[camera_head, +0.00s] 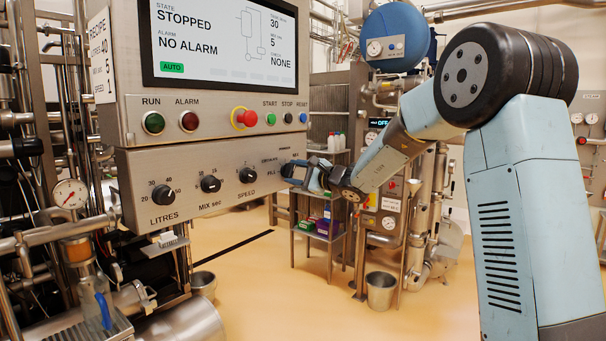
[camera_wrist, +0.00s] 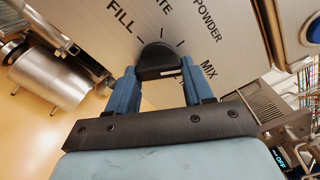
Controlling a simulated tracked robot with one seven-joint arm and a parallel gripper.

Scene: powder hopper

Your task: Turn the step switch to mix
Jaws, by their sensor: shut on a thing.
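The step switch (camera_wrist: 158,62) is a black knob on the steel panel, with short tick marks around it. The labels FILL, POWDER and MIX, and one partly cut off ending in TE, are printed around it in the wrist view. I cannot make out which label its pointer faces. My gripper (camera_wrist: 157,74) has its blue fingers on both sides of the knob and is shut on it. In the head view my gripper (camera_head: 297,173) is at the right end of the lower control panel (camera_head: 215,205) and hides the knob.
The LITRES knob (camera_head: 162,194), MIX sec knob (camera_head: 210,184) and SPEED knob (camera_head: 247,175) sit left of my gripper. Above are a red stop button (camera_head: 247,118) and a screen (camera_head: 222,45) reading STOPPED. A shelf (camera_head: 318,235) stands behind; open floor lies below.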

